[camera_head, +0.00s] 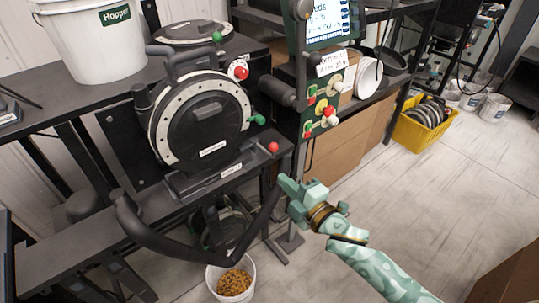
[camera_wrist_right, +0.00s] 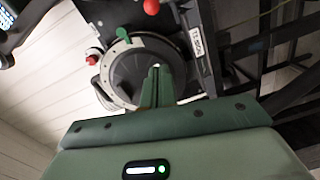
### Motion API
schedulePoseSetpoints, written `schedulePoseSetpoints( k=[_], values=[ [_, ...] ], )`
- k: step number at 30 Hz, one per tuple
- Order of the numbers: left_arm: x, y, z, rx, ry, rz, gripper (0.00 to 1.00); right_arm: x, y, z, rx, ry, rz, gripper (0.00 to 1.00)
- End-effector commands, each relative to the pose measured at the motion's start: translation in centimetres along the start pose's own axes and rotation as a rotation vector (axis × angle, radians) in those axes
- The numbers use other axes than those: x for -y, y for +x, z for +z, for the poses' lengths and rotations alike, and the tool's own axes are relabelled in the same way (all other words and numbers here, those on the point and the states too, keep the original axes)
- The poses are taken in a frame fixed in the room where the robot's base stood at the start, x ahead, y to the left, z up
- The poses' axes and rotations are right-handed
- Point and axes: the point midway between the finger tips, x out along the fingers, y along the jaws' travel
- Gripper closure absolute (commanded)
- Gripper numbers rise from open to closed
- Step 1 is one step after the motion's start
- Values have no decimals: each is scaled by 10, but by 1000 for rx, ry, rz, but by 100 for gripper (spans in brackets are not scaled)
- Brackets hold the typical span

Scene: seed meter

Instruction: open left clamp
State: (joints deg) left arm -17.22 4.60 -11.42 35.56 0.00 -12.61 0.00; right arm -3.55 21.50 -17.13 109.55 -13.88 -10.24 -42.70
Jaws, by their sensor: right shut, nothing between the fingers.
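The seed meter is a round black housing with a pale dotted ring (camera_head: 203,117), mounted on the dark stand. A green clamp lever (camera_head: 258,119) sits at its right rim, and a green knob (camera_head: 217,37) stands above it. I cannot tell from these views which one is the left clamp. My right gripper (camera_head: 283,184) is shut and empty, low and right of the meter, apart from it. In the right wrist view, the shut fingers (camera_wrist_right: 157,72) point toward the meter disc (camera_wrist_right: 130,65), covering part of it; a green lever (camera_wrist_right: 123,35) shows at its rim. My left gripper is out of view.
A red ball knob (camera_head: 273,147) on a lever is close above my right gripper. A control panel (camera_head: 325,100) stands to the right. A white Hopper bucket (camera_head: 92,45) stands at upper left. A bucket of seeds (camera_head: 232,280) is on the floor below.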

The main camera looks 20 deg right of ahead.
Motion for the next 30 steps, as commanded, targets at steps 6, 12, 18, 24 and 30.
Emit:
schedulePoseSetpoints(
  k=[6,12,18,24,30],
  values=[
    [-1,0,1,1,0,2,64,0,2,0,1,3,0,100],
    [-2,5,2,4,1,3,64,1,26,1,2,3,1,100],
    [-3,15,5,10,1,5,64,3,70,1,1,4,0,100],
    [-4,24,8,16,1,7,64,4,104,8,3,2,-4,100],
    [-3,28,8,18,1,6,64,3,109,33,2,2,-3,100]
  ],
)
